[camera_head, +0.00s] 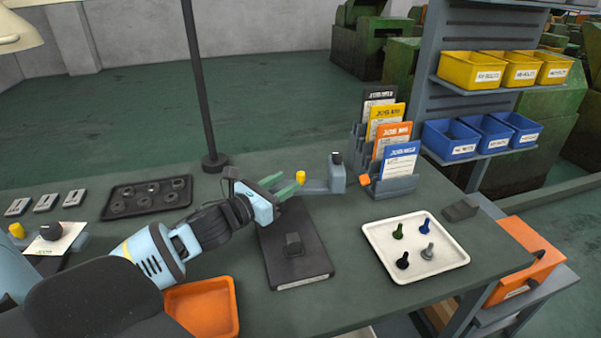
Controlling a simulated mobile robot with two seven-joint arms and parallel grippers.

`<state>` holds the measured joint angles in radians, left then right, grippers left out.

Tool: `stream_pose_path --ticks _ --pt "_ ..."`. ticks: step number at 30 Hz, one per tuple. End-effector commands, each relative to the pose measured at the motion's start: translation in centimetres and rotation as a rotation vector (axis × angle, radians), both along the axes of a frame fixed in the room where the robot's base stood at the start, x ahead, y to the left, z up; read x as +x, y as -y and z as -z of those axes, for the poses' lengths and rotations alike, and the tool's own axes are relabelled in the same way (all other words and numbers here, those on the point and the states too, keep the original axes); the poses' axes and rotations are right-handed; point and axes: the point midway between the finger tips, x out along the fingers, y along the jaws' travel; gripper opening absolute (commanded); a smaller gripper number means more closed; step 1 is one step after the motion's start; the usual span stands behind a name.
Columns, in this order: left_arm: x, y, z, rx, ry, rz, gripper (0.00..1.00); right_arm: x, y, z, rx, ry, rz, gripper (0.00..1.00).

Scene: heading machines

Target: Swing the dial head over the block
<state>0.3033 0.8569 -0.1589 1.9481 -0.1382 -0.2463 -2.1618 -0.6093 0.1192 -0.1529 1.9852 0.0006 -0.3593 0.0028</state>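A grey upright post (337,174) with a black top stands at the back of the bench. A grey swing arm (316,187) reaches left from it and carries a yellow knob (300,177); I take this to be the dial head. A dark block (293,245) sits on a flat black base plate (286,271) in front of it. The dial head is behind the block, not above it. My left gripper (286,184) has green fingers, spread apart, close by the yellow knob. Whether they touch it I cannot tell. My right gripper is not in view.
A white tray (435,267) with several plungers lies to the right. A card rack (397,185) stands behind it. A black tray (116,207) of rings is on the left, near a lamp pole (204,110). An orange tray (237,317) is in front.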

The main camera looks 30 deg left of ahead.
Motion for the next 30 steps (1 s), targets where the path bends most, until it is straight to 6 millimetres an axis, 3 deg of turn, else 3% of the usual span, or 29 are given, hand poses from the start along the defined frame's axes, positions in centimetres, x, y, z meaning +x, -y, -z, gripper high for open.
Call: stream_pose_path --ticks 9,15,27,30 --pt "4.0 0.8 -0.3 -0.001 0.004 0.001 0.39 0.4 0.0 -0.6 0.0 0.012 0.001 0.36" --pt "5.6 1.1 -0.1 0.0 0.002 0.0 0.39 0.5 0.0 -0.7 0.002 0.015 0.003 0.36" --pt "6.1 1.2 -0.1 0.001 0.001 0.001 0.39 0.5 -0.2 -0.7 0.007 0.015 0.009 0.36" --pt "6.1 1.2 -0.1 0.001 0.001 0.001 0.28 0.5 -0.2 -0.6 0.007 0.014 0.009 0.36"
